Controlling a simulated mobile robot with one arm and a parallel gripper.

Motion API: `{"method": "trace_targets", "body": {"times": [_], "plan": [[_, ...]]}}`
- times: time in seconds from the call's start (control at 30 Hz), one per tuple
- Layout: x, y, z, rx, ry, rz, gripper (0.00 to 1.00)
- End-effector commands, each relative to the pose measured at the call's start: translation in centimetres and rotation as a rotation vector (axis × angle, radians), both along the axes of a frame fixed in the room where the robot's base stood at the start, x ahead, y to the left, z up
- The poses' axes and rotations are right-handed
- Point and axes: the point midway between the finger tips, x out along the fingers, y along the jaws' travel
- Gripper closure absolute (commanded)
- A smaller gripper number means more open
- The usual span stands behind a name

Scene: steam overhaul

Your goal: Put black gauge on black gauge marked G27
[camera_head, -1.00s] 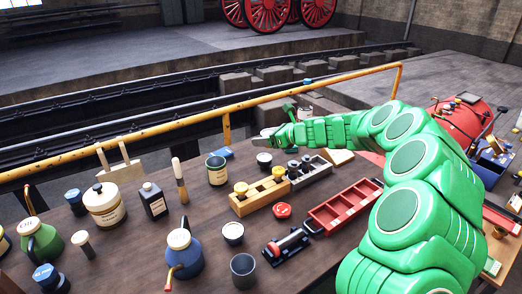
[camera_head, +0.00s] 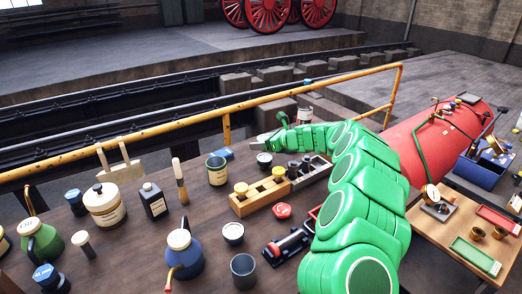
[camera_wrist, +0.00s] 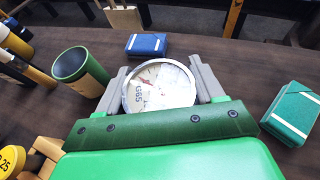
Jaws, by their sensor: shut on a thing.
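My gripper (camera_wrist: 160,86) is shut on a round gauge (camera_wrist: 158,92) with a white face, a red needle and a label that seems to read G65. In the wrist view the gauge sits between the two grey fingers. A dark gauge (camera_head: 264,160) with a pale face stands on the bench just below my gripper. Another dark gauge (camera_head: 233,232) stands nearer the front. I cannot read a G27 mark on either.
A green cup (camera_head: 217,170), a blue box (camera_head: 226,152) and a wooden block holder (camera_head: 258,195) stand close by. A teal box (camera_wrist: 291,114) lies right of my gripper in the wrist view. A yellow rail (camera_head: 227,127) runs behind the bench.

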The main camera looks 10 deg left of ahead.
Motion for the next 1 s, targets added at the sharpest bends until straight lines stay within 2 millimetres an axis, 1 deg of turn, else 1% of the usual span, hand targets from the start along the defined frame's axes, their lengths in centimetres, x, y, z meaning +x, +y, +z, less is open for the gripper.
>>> {"method": "trace_targets", "body": {"times": [0.4, 0.6, 0.67, 1.0], "plan": [[0.9, 0.4, -1.0, 0.001, -0.003, 0.001, 0.70], [0.9, 0.4, -3.7, 0.000, -0.001, 0.000, 0.70], [0.9, 0.3, -4.0, 0.000, 0.000, -0.001, 0.70], [0.9, 0.3, -4.2, 0.000, -0.002, -0.001, 0.70]]}}
